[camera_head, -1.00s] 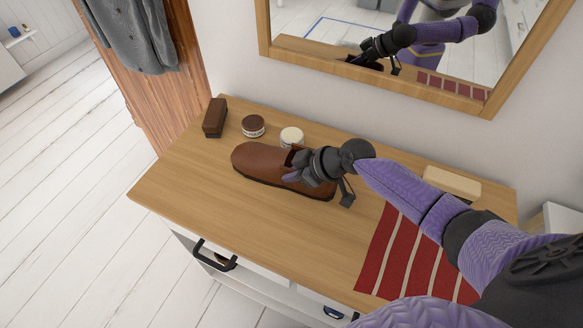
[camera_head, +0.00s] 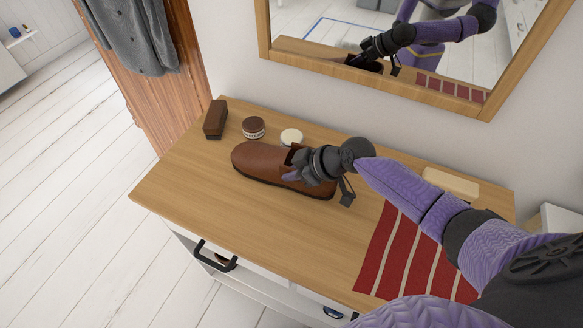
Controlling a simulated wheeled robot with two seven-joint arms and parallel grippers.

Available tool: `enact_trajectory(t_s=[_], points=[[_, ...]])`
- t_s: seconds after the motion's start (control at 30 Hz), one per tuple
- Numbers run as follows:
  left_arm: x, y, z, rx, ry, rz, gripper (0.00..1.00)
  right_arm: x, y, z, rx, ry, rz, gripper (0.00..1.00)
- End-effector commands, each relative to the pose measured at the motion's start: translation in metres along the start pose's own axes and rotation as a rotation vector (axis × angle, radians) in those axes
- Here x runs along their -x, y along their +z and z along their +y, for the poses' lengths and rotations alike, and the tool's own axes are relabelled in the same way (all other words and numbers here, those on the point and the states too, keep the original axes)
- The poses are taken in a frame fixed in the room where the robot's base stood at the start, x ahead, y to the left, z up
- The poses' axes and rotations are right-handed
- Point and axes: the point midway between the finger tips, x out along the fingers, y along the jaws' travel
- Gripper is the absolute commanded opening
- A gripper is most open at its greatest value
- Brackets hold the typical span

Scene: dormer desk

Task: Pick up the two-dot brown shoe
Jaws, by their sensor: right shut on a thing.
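A brown shoe (camera_head: 258,161) lies on the wooden dresser top, toe to the left and heel to the right. No dots can be made out on it from here. My right gripper (camera_head: 295,172) comes in from the right and is shut on the shoe around its opening and side. The gripper body hides part of the shoe's opening and heel. The shoe appears to rest on the dresser top (camera_head: 200,185). My left gripper is not in view.
Behind the shoe stand a brown brush or block (camera_head: 215,119), a dark-lidded jar (camera_head: 253,127) and a white-lidded jar (camera_head: 291,137). A red striped cloth (camera_head: 385,262) and a pale block (camera_head: 452,181) lie to the right. A mirror (camera_head: 480,98) hangs behind. The dresser's front left is clear.

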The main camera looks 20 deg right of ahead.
Motion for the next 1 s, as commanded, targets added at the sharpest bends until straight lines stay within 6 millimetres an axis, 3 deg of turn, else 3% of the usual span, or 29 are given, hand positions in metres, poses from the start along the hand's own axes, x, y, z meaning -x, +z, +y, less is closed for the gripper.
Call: enact_trajectory(t_s=[0.67, 1.0], points=[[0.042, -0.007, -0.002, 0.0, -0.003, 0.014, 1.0, 0.035, -0.037, 0.001, 0.002, 0.002, 0.003, 0.0], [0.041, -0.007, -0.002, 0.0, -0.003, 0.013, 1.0, 0.036, -0.039, 0.0, 0.004, -0.001, 0.003, 0.0]])
